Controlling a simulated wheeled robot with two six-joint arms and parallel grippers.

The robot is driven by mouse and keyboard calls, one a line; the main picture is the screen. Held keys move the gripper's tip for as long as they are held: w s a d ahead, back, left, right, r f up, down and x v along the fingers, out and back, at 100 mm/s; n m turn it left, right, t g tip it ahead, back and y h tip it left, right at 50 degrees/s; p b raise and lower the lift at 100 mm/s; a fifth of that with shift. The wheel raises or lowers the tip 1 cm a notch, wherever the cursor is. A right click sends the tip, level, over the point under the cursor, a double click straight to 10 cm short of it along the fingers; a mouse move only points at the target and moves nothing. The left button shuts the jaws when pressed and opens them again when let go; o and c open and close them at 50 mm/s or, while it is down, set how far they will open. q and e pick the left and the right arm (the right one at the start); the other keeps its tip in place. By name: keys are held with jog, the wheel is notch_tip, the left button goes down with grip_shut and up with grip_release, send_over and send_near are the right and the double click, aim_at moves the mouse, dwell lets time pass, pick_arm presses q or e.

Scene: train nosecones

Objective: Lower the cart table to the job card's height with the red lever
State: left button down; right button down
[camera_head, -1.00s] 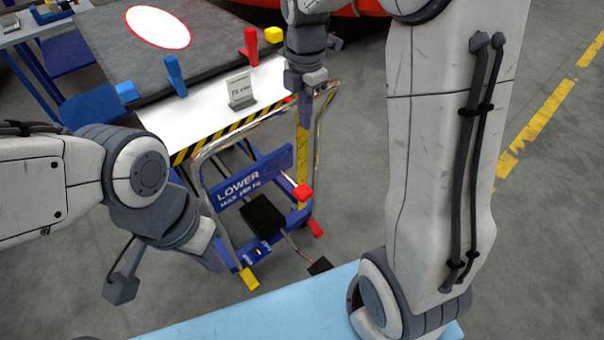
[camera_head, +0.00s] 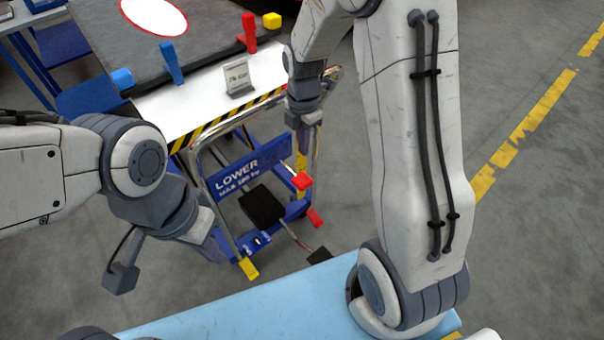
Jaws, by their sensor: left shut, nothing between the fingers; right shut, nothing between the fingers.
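The cart table (camera_head: 185,110) has a white top with a black-and-yellow striped front edge. A job card (camera_head: 237,78) stands on it; its print is too blurred to read for certain now. Below, a blue panel reads LOWER (camera_head: 237,174). The red lever (camera_head: 302,181) has a red knob at the panel's right end. My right gripper (camera_head: 304,140) is shut and empty, pointing down beside the cart's push handle, above the lever in the picture and apart from it. My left gripper (camera_head: 215,248) is shut and empty at the cart's lower left, its fingertips hard to make out.
A grey slab (camera_head: 110,55) with a white, red-rimmed disc lies on the table, with blue (camera_head: 172,62) and red (camera_head: 249,32) clamps. A second red piece (camera_head: 315,218) and a black pedal (camera_head: 262,206) are low on the cart. The floor on the right is clear.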

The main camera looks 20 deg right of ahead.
aim_at(303, 180)
notch_tip(303, 180, down, 12)
jog(key=shift+r, duration=0.25)
jog(key=shift+b, duration=0.3)
